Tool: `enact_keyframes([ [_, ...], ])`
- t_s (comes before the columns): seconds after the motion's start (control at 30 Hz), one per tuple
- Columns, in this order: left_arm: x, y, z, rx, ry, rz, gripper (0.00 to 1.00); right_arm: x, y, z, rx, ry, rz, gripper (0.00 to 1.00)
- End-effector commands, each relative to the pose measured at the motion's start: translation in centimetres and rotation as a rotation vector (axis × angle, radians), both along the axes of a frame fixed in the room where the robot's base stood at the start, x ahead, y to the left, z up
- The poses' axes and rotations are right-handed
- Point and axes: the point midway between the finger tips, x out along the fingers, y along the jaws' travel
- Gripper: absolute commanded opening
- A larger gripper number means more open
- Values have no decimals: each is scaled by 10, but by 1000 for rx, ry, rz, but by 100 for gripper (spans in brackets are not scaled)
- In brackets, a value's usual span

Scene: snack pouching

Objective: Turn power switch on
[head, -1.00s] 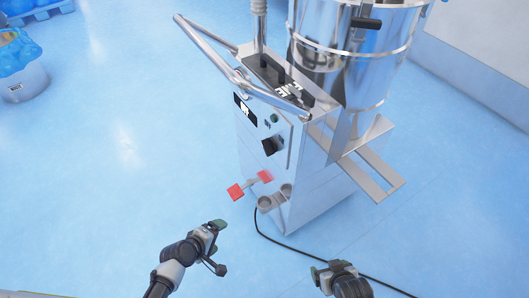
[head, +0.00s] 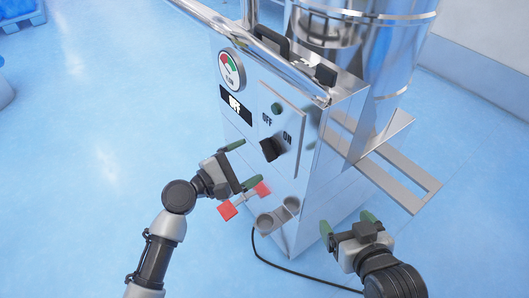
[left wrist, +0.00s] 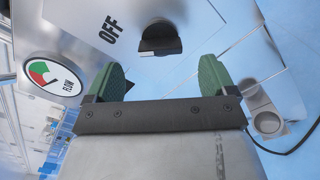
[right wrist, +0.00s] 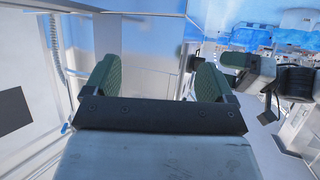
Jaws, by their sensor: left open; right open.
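The power switch is a black rotary knob (head: 272,149) on a light panel (head: 284,117) on the machine's front, with OFF and ON printed beside it. The knob also shows in the left wrist view (left wrist: 160,38), just beyond the fingertips. My right gripper (head: 347,226) is open and empty, low at the machine's right side.
A flow gauge (head: 230,70) sits above the display. A red-ended handle (head: 243,202) and grey cup-like holders (head: 279,216) stick out below the panel. A metal rail (head: 385,165) juts out at right. A black cable (head: 300,271) lies on the open blue floor.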

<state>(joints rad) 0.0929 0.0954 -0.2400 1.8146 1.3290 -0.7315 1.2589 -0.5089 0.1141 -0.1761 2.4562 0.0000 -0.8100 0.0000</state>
Motion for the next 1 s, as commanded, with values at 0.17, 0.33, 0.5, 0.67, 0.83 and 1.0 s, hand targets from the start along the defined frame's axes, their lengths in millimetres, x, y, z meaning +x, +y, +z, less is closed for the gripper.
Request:
enact_keyframes([
  [0.17,19,-27,-1,-1,-2,-1,85,9,5,11,27,-113,8,85],
  [0.33,30,-41,-1,1,-1,1,85,14,8,22,47,-193,13,85],
  [0.5,33,-45,-1,2,0,1,85,15,9,25,53,-219,14,85],
  [0.67,33,-45,-1,2,0,1,85,15,9,26,53,-220,14,85],
  [0.83,33,-45,-1,2,-1,1,65,15,9,25,53,-219,14,85],
  [1.0,33,-45,-1,2,-1,1,39,15,9,25,52,-218,13,85],
])
